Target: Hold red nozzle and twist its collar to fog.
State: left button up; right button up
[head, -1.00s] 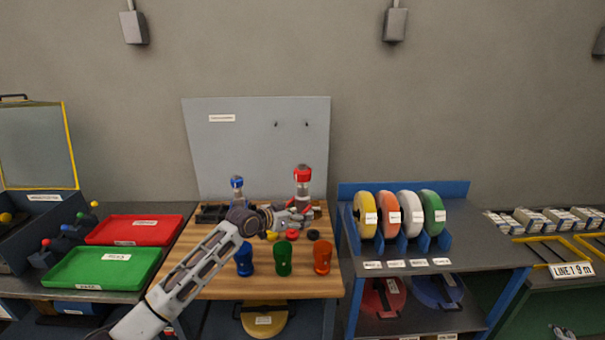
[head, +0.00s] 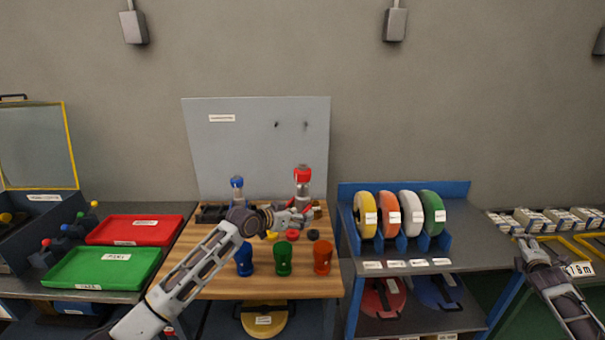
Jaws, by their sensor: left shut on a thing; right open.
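The red nozzle (head: 303,174) stands upright at the back right of the wooden bench top, with a red upper part and a pale metallic body. My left gripper (head: 303,213) reaches across the bench from the left and is shut at the nozzle's lower part, which the fingers partly hide. My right gripper (head: 527,243) is at the far right, open and empty, well away from the nozzle. The collar's setting marks are too small to read.
A blue-topped nozzle (head: 237,188) stands left on the bench (head: 210,285). Blue, green (head: 283,258) and orange (head: 322,257) cup-like pieces stand along the front. Small coloured rings lie between. A rack of hose rolls (head: 400,214) stands right. A grey backboard (head: 260,150) rises behind.

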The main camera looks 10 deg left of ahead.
jog(key=w+a+r+n+t+y, duration=0.1)
jog(key=w+a+r+n+t, duration=0.1)
jog(key=a+r, duration=0.65)
jog(key=w+a+r+n+t+y, duration=0.1)
jog(key=w+a+r+t, duration=0.15)
jog(key=r, duration=1.15)
jog(key=w+a+r+n+t+y, duration=0.15)
jog(key=a+r, duration=0.45)
jog(key=r, duration=0.6)
jog(key=s+a+r+n+t+y, duration=0.2)
jog(key=s+a+r+n, duration=0.1)
jog(key=a+r, duration=0.75)
jog(key=s+a+r+n+t+y, duration=0.2)
jog(key=s+a+r+n, duration=0.15)
jog(key=a+r, duration=0.65)
jog(key=s+a+f+n+g+h, duration=0.1)
jog(key=a+f+g, duration=0.1)
jog(key=a+f, duration=0.85)
jog(key=s+a+f+n+g+h, duration=0.15)
jog(key=a+f, duration=0.55)
jog(key=a, duration=0.7)
jog(key=s+a+f+n+g+h, duration=0.2)
jog(key=s+a+f+h, duration=0.2)
jog(key=s+a+f, duration=1)
jog(key=shift+a+f+g, duration=0.3)
jog(key=shift+a+g, duration=0.05)
jog(key=shift+a, duration=0.4)
